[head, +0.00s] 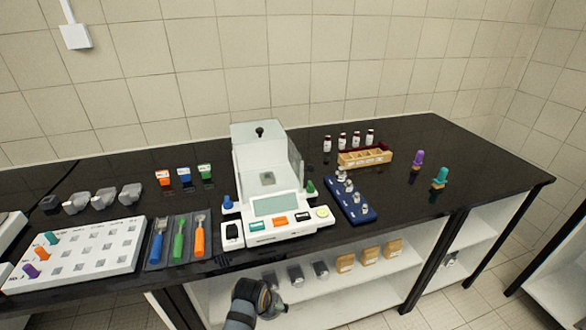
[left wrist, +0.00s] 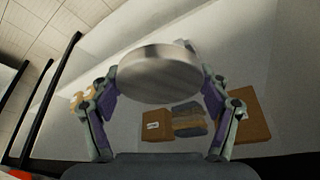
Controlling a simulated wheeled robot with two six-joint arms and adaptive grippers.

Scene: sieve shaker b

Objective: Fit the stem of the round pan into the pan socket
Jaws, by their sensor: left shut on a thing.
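My left gripper (left wrist: 160,84) is shut on the round pan (left wrist: 158,70), a brushed metal disc held between its two fingers in the left wrist view. The pan's stem is not visible there. In the head view my left arm comes in at the bottom, and the left gripper (head: 276,304) is low in front of the bench, by the open shelf. The white balance (head: 285,233) stands on the bench with a clear-walled chamber. A small grey square (head: 267,178) on the chamber floor looks like the pan socket. My right gripper is not in view.
A tray of screwdriver-like tools (head: 153,262) and a white peg board (head: 125,262) are left of the balance. A blue rack (head: 352,205) and wooden box (head: 366,160) are to the right. Brown packets (head: 370,256) sit on the shelf below the bench edge.

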